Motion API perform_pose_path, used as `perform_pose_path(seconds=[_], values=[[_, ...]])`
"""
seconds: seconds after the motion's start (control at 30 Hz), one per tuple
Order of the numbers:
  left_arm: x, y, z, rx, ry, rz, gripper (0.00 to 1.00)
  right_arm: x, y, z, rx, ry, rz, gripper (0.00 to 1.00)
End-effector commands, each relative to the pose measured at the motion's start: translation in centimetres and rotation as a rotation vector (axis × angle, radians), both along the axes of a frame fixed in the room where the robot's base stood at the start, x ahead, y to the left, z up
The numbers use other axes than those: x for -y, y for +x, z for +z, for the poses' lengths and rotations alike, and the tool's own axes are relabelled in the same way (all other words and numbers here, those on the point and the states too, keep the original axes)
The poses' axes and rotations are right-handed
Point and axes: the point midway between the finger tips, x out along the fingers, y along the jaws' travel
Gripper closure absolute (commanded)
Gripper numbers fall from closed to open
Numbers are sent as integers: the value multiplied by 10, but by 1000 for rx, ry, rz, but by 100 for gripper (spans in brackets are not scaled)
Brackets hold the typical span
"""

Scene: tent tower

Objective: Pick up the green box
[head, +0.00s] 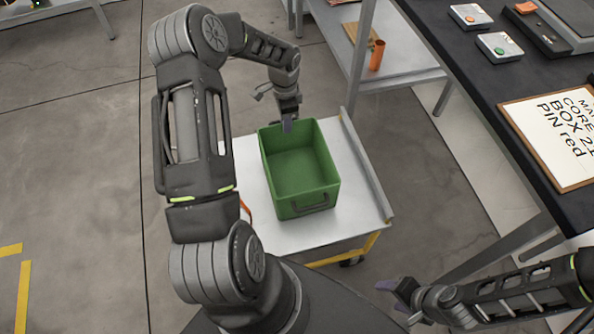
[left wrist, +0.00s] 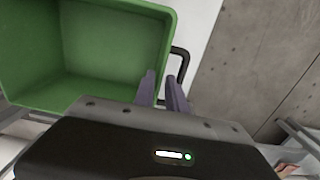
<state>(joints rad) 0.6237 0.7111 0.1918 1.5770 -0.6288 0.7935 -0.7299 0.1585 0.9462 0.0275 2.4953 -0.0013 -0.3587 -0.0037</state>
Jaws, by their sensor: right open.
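The green box (head: 300,172) is an open, empty bin standing upright on a small white cart (head: 345,215), with a dark handle on its near side. My left gripper (head: 288,124) reaches down at the box's far rim. In the left wrist view the green box (left wrist: 95,50) fills the upper left, and a dark handle (left wrist: 184,60) shows on its right side. My left gripper's purple fingers (left wrist: 164,88) lie on either side of that rim near the handle; whether they press on it is unclear. My right gripper (head: 397,295) is open and empty at the lower right, apart from the box.
A dark table (head: 510,120) at the right carries a sign board (head: 560,130) and small devices with buttons. A grey shelf (head: 400,70) behind the cart holds an orange cylinder (head: 377,55). The cart has a raised right edge. The floor at left is clear.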

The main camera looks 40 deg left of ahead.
Motion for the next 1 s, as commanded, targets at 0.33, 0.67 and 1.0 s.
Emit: perform_pose_path(seconds=[0.33,0.67,1.0], values=[[0,0,-3,-1,-1,1,84,0,0,0,0,0,0,42],[1,-2,-45,-2,-1,0,84,0,0,-5,0,0,0,42],[1,-2,-53,0,0,1,84,0,0,-5,0,0,0,42]])
